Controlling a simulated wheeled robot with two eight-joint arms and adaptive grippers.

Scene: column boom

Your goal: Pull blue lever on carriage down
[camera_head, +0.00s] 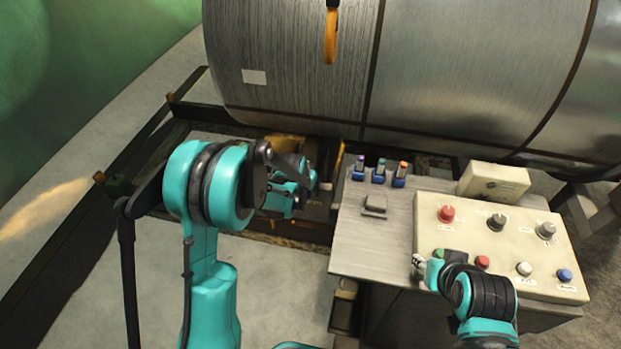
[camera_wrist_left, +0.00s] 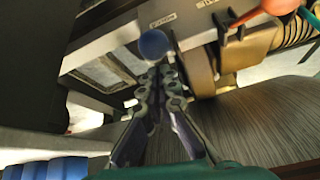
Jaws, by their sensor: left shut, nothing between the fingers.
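The blue lever's round knob (camera_wrist_left: 155,46) shows in the left wrist view, just beyond my fingertips. Its stem is hidden behind my fingers. My left gripper (camera_wrist_left: 162,78) is shut and empty, with its tips close below the knob in the picture; I cannot tell whether they touch it. In the head view my left arm reaches over the carriage area (camera_head: 312,205), and the lever is hidden there. My right gripper (camera_head: 419,265) is at the control panel (camera_head: 462,238), close to its green button; its finger opening is too small to judge.
A large metal cylinder (camera_head: 460,75) fills the back. An orange hook (camera_head: 330,36) hangs before it. Small coloured switches (camera_head: 379,172) stand on the console.

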